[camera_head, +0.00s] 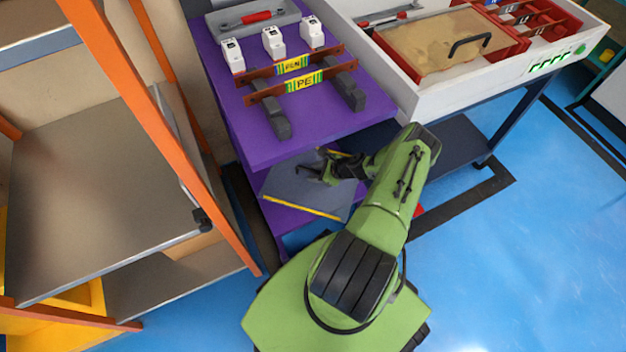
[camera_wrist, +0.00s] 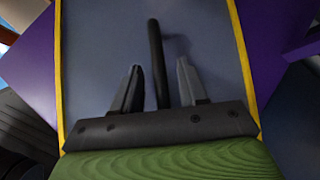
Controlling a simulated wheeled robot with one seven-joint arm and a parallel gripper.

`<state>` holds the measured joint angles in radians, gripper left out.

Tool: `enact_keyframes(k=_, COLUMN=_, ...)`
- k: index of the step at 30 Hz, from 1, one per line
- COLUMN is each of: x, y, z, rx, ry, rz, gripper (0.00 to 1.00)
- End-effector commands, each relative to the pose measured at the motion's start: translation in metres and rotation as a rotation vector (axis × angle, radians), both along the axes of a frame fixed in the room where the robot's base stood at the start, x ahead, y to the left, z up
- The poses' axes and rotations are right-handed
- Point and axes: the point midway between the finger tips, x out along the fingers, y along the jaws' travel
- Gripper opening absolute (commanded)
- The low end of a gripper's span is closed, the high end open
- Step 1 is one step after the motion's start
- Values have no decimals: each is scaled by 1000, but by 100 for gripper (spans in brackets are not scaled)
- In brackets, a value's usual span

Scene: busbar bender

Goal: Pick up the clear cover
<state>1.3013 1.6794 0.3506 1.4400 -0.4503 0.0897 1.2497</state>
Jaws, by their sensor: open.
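A flat see-through, bluish-grey panel with yellow edges, which looks like the clear cover (camera_head: 297,190), lies at the lower level of the purple table. In the wrist view the cover (camera_wrist: 205,45) fills the middle, with yellow strips along both sides. A black bar handle (camera_wrist: 155,45) stands out from it. My gripper (camera_head: 321,166) is over the cover, its jaws open. In the wrist view the two fingers of my gripper (camera_wrist: 160,75) are on either side of the handle, with gaps showing on both sides. Whether the fingertips touch the cover cannot be told.
The purple tabletop (camera_head: 245,130) overhangs just behind my gripper and carries busbars (camera_head: 297,75) on dark blocks and several white parts. A white bench with a wooden-topped box (camera_head: 440,45) is at right. An orange-framed shelf (camera_head: 150,110) stands close at left. Blue floor at right is open.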

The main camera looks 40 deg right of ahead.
Motion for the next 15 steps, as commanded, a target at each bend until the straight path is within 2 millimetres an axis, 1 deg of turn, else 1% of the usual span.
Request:
enact_keyframes(k=1, x=4, y=1, z=-6, rx=-1, ry=0, rz=-1, gripper=43)
enact_keyframes(k=6, x=5, y=1, z=-4, rx=0, ry=-1, rz=-2, gripper=43)
enact_keyframes(k=7, x=5, y=1, z=-4, rx=0, ry=-1, rz=-2, gripper=41)
enact_keyframes(k=15, x=5, y=1, z=-4, rx=0, ry=0, rz=-1, gripper=0)
